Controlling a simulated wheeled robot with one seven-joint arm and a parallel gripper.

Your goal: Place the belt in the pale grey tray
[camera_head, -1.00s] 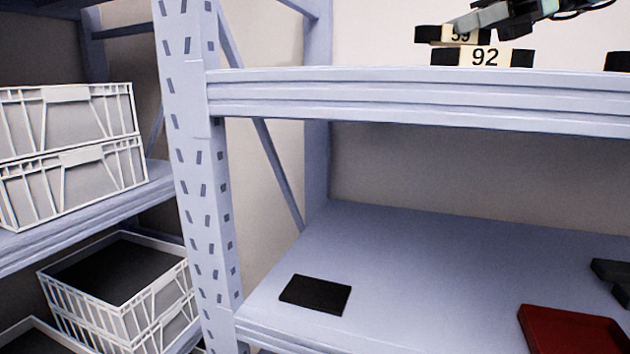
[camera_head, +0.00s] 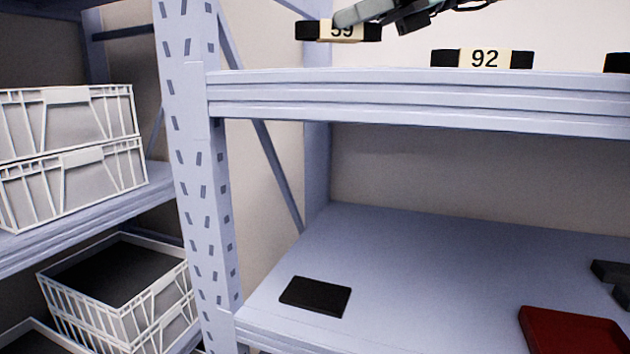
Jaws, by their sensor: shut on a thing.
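My gripper (camera_head: 350,17) is at the top of the view, partly cut off by the frame edge. It is shut on a black piece with a cream label reading 59 (camera_head: 312,31), which may be the belt. It holds this piece in the air above the upper shelf, left of a similar black piece labelled 92 (camera_head: 482,59).
The upper shelf (camera_head: 400,95) spans the right side beside a perforated upright post (camera_head: 192,160). Pale grey crates (camera_head: 75,185) stand at left.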

